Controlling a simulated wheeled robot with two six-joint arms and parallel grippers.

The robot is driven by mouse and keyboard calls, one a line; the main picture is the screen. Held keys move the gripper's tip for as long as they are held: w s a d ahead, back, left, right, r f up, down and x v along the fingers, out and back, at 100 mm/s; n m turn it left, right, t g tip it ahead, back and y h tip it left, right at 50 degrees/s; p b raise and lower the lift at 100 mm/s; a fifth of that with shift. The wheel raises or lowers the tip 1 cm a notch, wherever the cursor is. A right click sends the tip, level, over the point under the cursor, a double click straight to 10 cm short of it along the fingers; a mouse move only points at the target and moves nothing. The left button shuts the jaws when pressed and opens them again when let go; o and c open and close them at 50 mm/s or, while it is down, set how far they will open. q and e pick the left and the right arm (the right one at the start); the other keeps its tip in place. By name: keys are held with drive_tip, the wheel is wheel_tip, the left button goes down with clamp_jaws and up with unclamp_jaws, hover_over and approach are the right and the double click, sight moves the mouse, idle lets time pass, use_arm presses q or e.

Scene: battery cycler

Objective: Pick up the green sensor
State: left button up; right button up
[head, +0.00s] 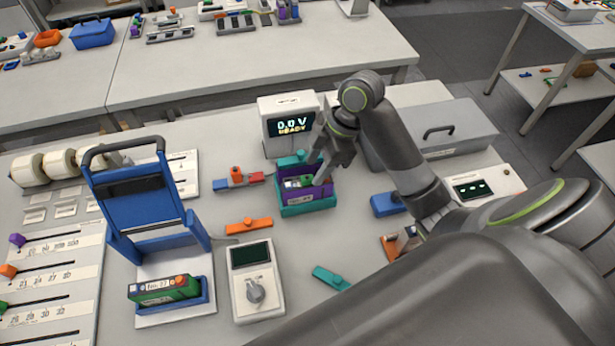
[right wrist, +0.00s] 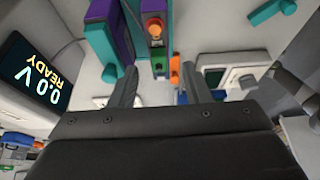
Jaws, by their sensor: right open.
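Which piece is the green sensor is not certain. A small teal-green piece with a knob (head: 332,278) lies flat on the table; a similar teal piece (right wrist: 270,12) shows at the top of the right wrist view. A green-topped module (head: 298,182) sits in the teal and purple holder (head: 305,208). The holder also shows in the right wrist view (right wrist: 100,38). My right gripper (head: 333,160) is over the holder's right side, fingers pointing down. In the right wrist view its fingers (right wrist: 160,80) are apart, with nothing held. My left gripper is not in view.
The display unit (head: 290,125) reading 0.0 V READY stands behind the holder. A grey case (head: 430,135) stands to the right. An orange piece (head: 248,226), a dial meter (head: 255,285) and a blue carrier (head: 140,205) with a green battery (head: 160,291) are to the left and front.

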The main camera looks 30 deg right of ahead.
sight(308, 177)
drive_tip(key=shift+w+a+f, duration=0.2)
drive_tip(key=shift+a+f, duration=0.45)
drive_tip(key=shift+f, duration=0.25)
drive_tip(key=shift+a+f, duration=0.15)
drive_tip(key=shift+f, duration=0.35)
drive_tip(key=shift+w, duration=0.1)
clamp_jaws()
